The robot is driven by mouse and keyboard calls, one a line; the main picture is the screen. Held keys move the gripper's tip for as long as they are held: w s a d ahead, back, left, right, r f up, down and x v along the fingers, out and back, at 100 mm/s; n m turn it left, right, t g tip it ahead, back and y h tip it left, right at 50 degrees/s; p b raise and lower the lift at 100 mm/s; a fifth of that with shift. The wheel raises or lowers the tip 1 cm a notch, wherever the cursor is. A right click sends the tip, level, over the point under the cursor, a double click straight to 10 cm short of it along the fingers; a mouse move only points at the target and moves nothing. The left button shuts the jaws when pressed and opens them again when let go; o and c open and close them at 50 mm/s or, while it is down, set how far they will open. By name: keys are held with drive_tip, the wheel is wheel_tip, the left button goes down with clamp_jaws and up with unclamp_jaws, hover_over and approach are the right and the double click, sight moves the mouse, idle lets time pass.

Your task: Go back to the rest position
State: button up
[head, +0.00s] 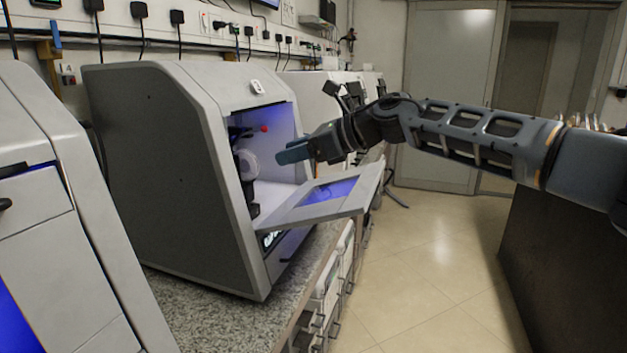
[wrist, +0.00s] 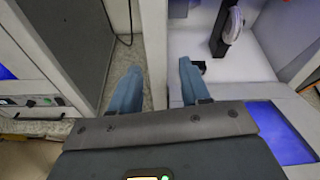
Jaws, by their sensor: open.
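My gripper (head: 292,152) is at the end of my outstretched arm, in front of the open machine in the head view. In the wrist view its two blue fingers (wrist: 158,88) are spread apart with nothing between them. The edge of the machine's side wall shows beyond the gap between them. The grey machine (head: 160,180) has its door (head: 310,203) folded down, and my gripper is above that door. Inside, a round whitish disc (head: 247,164) is held on a dark mount; it also shows in the wrist view (wrist: 232,25).
A second grey machine (head: 60,260) stands at the left. Both are on a speckled counter (head: 225,318). A dark cabinet (head: 565,265) stands at the right. The tiled floor (head: 435,250) between is clear, with a door (head: 447,95) at the back.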

drive_tip(key=s+a+f+m+t+y, duration=0.1)
drive_tip(key=s+a+f+m+y, duration=0.3)
drive_tip(key=s, duration=0.3)
drive_tip(key=s+a+f+m+t+y, duration=0.1)
drive_tip(key=s+a+f+m+y, duration=0.15)
drive_tip(key=s+a+m, duration=0.45)
drive_tip(key=s+a+f+m+y, duration=0.2)
drive_tip(key=s+f+m+y, duration=0.15)
drive_tip(key=s, duration=0.45)
drive_tip(key=s+d+f+m+t+h, duration=0.7)
drive_tip(key=s+d+m+h, duration=0.3)
drive_tip(key=m, duration=0.6)
drive_tip(key=s+d+f+m+t+h, duration=0.75)
drive_tip(key=s+d+m, duration=0.5)
drive_tip(key=m, duration=0.25)
drive_tip(key=s+d+m+g+h, duration=0.2)
drive_tip(key=s+d+m+g, duration=0.1)
drive_tip(key=s+d, duration=0.5)
drive_tip(key=s+d+r+m+g+h, duration=0.1)
drive_tip(key=s+d+m+g+h, duration=0.2)
drive_tip(key=s+d, duration=0.4)
drive_tip(key=s, duration=0.5)
drive_tip(key=shift+s+d, duration=0.3)
drive_tip(key=shift+d, duration=0.1)
drive_tip(key=shift+d, duration=0.15)
